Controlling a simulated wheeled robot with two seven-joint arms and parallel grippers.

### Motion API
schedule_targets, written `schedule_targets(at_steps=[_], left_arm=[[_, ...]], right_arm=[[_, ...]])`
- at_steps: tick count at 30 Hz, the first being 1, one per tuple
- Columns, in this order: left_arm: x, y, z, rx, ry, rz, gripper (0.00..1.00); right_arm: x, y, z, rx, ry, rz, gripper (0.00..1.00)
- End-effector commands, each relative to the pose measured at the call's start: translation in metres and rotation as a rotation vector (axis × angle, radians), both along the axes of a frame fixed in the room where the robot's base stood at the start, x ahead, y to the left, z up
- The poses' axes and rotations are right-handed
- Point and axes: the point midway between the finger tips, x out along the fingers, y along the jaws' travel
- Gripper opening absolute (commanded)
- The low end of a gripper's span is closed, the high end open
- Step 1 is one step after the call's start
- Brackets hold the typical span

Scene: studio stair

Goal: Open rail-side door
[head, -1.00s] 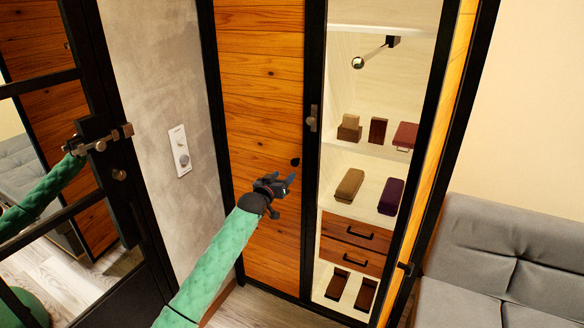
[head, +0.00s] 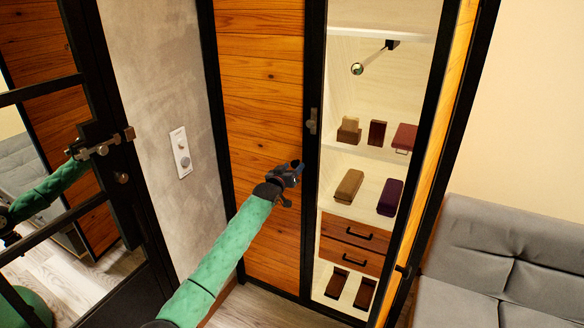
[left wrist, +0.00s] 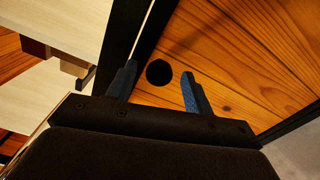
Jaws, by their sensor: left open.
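The closed wooden door (head: 262,110) of a black-framed wardrobe stands in the middle of the head view. Its round black knob (left wrist: 159,72) shows in the left wrist view, near the door's black edge. My left gripper (head: 294,172) is in front of this door, at the knob, and covers most of it in the head view. In the left wrist view the blue fingers of my left gripper (left wrist: 158,88) are open, one on each side of the knob in the picture. They do not grip it. Whether they reach its depth, I cannot tell. My right gripper is not in view.
The wardrobe's right door (head: 440,170) stands open, showing shelves with boxes (head: 349,187) and drawers (head: 355,235). A grey sofa (head: 500,255) is at the right. At the left are a wall switch (head: 180,152) and a black-framed glass door (head: 112,180) with a handle.

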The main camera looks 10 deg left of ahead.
Motion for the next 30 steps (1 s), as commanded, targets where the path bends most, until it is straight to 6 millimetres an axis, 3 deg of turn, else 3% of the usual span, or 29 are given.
schedule_targets(at_steps=[8,16,17,30], left_arm=[[0.001,0.0,0.0,0.0,0.0,0.0,0.52],[0.001,0.0,0.0,0.0,-0.001,0.0,0.03],[0.001,0.0,0.0,0.0,-0.001,0.0,0.0],[-0.009,0.007,0.001,0.003,-0.002,-0.015,0.0]], right_arm=[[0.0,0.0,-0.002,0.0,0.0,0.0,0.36],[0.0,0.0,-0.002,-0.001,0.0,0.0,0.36],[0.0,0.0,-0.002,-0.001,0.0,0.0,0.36],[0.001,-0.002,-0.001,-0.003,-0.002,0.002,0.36]])
